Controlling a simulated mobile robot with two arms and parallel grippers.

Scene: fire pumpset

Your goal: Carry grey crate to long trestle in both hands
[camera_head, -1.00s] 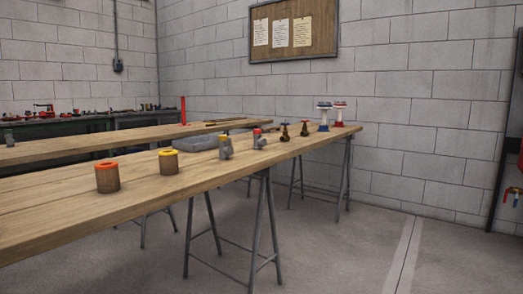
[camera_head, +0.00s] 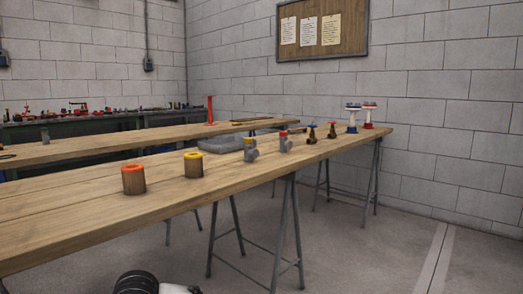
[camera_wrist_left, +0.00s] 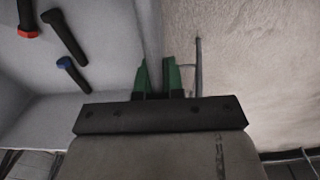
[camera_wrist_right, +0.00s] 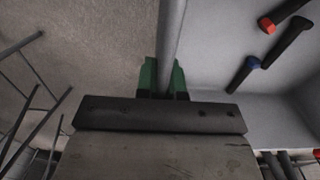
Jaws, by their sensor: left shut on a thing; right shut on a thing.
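The grey crate's rim (camera_wrist_left: 153,30) runs between the green fingers of my left gripper (camera_wrist_left: 165,78), which is shut on it. In the right wrist view, my right gripper (camera_wrist_right: 165,78) is shut on the opposite rim (camera_wrist_right: 172,30). Inside the crate lie several dark bolts, with red heads (camera_wrist_left: 29,31) and blue heads (camera_wrist_left: 64,62). The crate and both grippers are outside the head view. The long wooden trestle table (camera_head: 80,222) stands ahead, stretching from the left edge towards the back right.
A second wooden table (camera_head: 90,148) stands behind. Open floor (camera_head: 370,250) lies to the right.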

